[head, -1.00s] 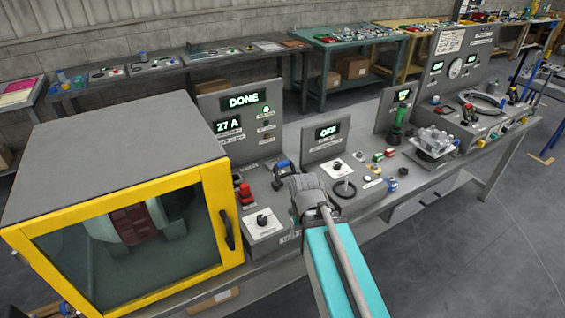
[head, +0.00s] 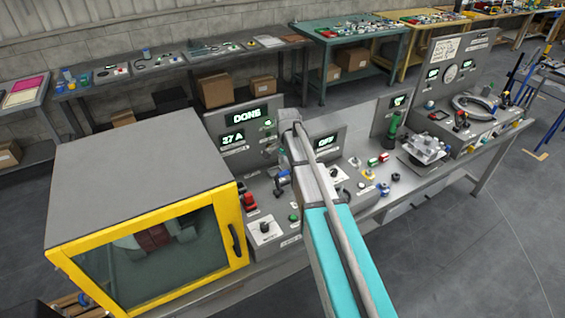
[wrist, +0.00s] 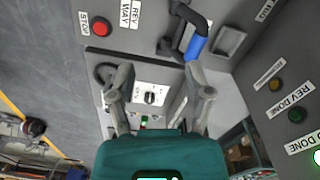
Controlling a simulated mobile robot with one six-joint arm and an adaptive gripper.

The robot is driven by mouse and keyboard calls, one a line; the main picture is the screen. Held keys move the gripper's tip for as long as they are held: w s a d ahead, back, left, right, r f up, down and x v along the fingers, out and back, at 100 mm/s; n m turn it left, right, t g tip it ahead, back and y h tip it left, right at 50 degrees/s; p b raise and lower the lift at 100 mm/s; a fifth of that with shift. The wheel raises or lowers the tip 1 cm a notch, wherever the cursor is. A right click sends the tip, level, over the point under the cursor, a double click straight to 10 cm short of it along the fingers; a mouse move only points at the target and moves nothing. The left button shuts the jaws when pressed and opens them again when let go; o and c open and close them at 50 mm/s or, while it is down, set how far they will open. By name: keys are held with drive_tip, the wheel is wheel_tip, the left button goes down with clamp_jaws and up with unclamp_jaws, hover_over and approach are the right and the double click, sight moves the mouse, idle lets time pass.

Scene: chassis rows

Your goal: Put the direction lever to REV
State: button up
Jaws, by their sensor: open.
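A lever with a blue grip and a dark bent arm stands on the grey panel in the wrist view (wrist: 200,42); it also shows in the head view (head: 282,176), left of my arm. It looks like the direction lever, but its position cannot be read. A label reading "REV WAY" (wrist: 130,12) lies to its left in the wrist view. My gripper (wrist: 160,92) is open and empty, its fingers pointing toward the panel. The lever is beyond the right finger, apart from it as far as I can tell. In the head view my arm hides the gripper.
A red STOP button (wrist: 101,27) and a white plate with a black knob (wrist: 150,98) are near. A side panel carries a green lamp (wrist: 297,115). A yellow-framed cabinet (head: 240,212) stands left of the controls.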

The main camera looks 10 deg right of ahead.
sight(283, 172)
drive_tip(key=w+r+m+p, duration=0.2)
drive_tip(key=w+r+m, duration=0.1)
drive_tip(key=w, duration=0.3)
drive_tip(key=shift+w+r+p, duration=0.2)
drive_tip(key=shift+r+p, duration=0.15)
drive_tip(key=shift+r, duration=0.15)
drive_tip(key=shift+f, duration=0.15)
wheel_tip(283, 172, down, 14)
drive_tip(key=b, duration=1.3)
drive_tip(key=shift+s+r+b, duration=0.15)
drive_tip(key=shift+r+b, duration=0.1)
drive_tip(key=shift+b, duration=0.15)
clamp_jaws()
